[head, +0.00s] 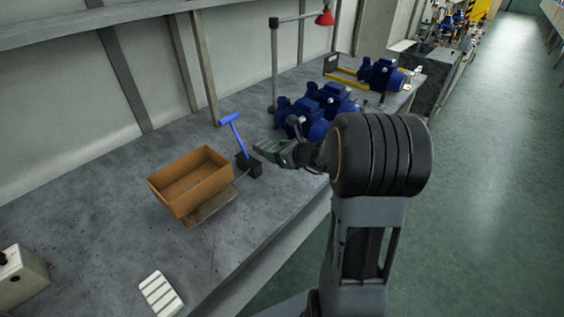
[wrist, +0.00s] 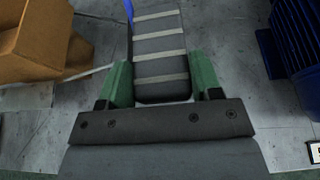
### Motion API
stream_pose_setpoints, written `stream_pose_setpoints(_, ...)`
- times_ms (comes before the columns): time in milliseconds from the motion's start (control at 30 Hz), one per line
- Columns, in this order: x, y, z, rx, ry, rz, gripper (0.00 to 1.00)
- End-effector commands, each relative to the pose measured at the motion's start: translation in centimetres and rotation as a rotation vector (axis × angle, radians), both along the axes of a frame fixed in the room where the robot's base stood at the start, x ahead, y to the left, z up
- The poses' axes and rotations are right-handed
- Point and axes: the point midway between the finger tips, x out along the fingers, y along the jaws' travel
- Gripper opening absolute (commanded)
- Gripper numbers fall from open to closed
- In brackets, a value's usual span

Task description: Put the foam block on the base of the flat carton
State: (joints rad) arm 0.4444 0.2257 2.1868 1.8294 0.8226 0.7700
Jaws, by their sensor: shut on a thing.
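My gripper (head: 268,148) is shut on a dark grey block with pale stripes, which I take for the foam block; the block (wrist: 161,45) sits between the green fingers in the wrist view. In the head view the gripper is above the bench, right of the carton, and the held block is hard to make out. The open brown carton (head: 187,203) stands on the bench to the left, its inside partly visible and looking empty. An orange-brown part of it shows at the upper left of the wrist view (wrist: 50,40).
Blue pumps (head: 312,115) and a red lamp (head: 325,17) are behind. A white grooved slab (head: 160,293) and a pale box (head: 22,277) are at front left. Bench left of the carton is clear.

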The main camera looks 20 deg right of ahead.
Motion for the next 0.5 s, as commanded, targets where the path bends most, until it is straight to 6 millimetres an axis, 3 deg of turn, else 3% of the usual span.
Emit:
stream_pose_setpoints(33, 0.7, -0.6, -1.3, 0.004, 0.005, -0.001, 0.37)
stream_pose_setpoints(200, 2.4, -1.9, -3.8, 0.001, 0.003, -0.002, 0.37)
stream_pose_setpoints(500, 3.6, -2.8, -5.3, 0.001, -0.001, -0.002, 0.37)
